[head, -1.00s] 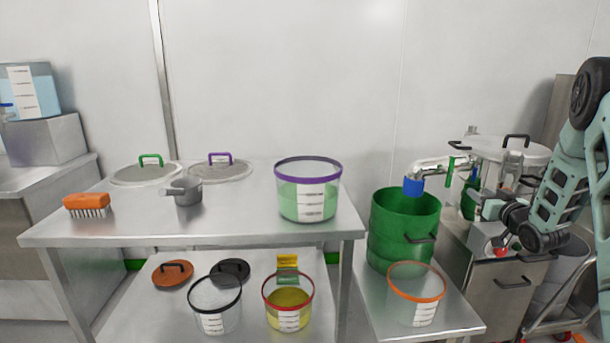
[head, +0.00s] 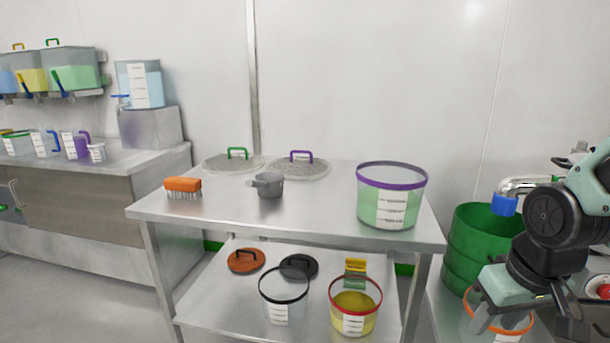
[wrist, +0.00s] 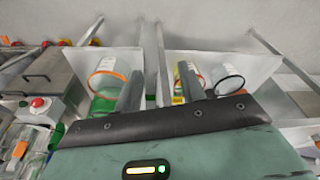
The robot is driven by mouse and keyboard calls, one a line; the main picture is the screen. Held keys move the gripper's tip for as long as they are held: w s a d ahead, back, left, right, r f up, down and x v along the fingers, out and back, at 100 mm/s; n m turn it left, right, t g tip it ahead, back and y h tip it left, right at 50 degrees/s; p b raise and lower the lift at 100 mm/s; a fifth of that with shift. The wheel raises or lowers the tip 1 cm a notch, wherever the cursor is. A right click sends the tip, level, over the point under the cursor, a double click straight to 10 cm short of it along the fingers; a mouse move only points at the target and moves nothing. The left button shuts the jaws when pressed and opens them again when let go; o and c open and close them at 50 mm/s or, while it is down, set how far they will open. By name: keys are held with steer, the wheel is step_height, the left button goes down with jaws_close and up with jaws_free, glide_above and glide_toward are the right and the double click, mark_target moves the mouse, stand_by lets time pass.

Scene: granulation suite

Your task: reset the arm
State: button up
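My gripper (head: 525,322) shows at the lower right of the head view, in front of the orange-rimmed clear bucket (head: 492,328) and partly covering it. In the wrist view, the two grey fingers of my gripper (wrist: 160,85) stand apart with nothing between them, so it is open and empty. My bent arm enters from the right edge of the head view. The orange-rimmed bucket (wrist: 107,80) also shows beyond the fingers in the wrist view.
A steel table (head: 310,215) holds a purple-rimmed bucket (head: 391,195), a grey scoop (head: 269,185) and an orange brush (head: 183,187). Its lower shelf holds black-rimmed (head: 284,298) and red-rimmed (head: 355,306) buckets. A green container (head: 480,240) stands right, close behind my arm. Floor shows at left.

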steer(key=s+a+r+n+g+p, duration=0.1)
steer(key=s+a+r+n+g, duration=0.15)
steer(key=s+a+n, duration=0.85)
steer(key=s+a+r+m+p, duration=0.1)
steer(key=a+r+m+p, duration=0.3)
steer(key=r+p, duration=0.9)
steer(key=shift+a+r, duration=0.45)
steer(key=shift+a, duration=0.3)
steer(key=shift+d, duration=0.1)
steer(key=shift+c, duration=0.4)
